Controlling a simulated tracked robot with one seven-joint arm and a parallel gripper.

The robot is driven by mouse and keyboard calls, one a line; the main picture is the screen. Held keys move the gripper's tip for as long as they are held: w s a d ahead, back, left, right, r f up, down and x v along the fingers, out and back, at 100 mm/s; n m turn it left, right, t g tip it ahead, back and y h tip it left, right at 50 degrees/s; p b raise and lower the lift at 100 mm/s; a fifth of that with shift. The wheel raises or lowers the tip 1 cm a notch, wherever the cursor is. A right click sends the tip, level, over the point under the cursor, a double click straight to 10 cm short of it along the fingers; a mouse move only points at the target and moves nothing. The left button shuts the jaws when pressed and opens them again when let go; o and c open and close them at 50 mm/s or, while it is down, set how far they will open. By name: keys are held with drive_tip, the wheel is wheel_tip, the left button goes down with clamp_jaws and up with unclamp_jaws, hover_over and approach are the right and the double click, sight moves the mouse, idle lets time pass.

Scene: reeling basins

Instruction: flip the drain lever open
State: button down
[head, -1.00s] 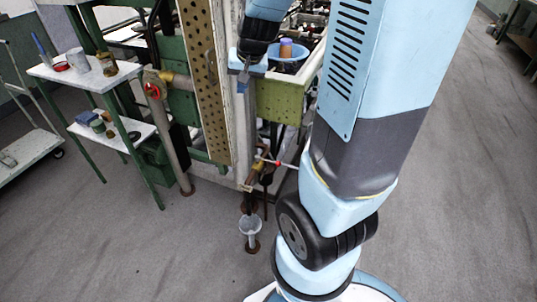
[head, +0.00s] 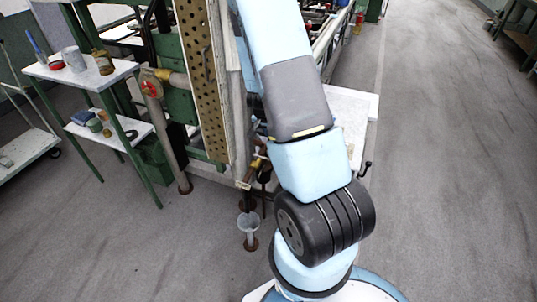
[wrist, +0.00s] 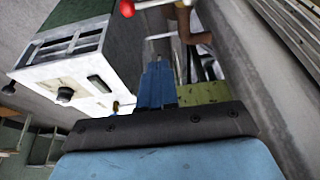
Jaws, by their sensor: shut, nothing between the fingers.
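The drain lever shows in the wrist view as a metal rod with a red knob (wrist: 127,8) at the top edge. In the head view its brass valve (head: 258,162) sits low on the basin frame, and my arm hides the lever. My gripper (wrist: 157,63) shows in the wrist view with its blue fingers together and nothing between them. The red knob lies above and left of the fingertips in that picture, apart from them. In the head view my gripper is hidden behind my arm.
A clear funnel (head: 247,224) stands under the valve. A perforated yellow panel (head: 200,80) and a red valve wheel (head: 151,88) are to the left. A white-topped stand (head: 345,105) is behind my arm. A shelf (head: 85,72) holds jars. Floor on the right is clear.

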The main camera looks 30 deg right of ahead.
drive_tip(key=shift+s+d+f, duration=0.15)
drive_tip(key=shift+d+f, duration=0.15)
drive_tip(key=shift+f, duration=0.25)
wheel_tip(320, 180, down, 10)
drive_tip(key=shift+s+a, duration=0.15)
drive_tip(key=shift+a, duration=0.05)
idle(0.7)
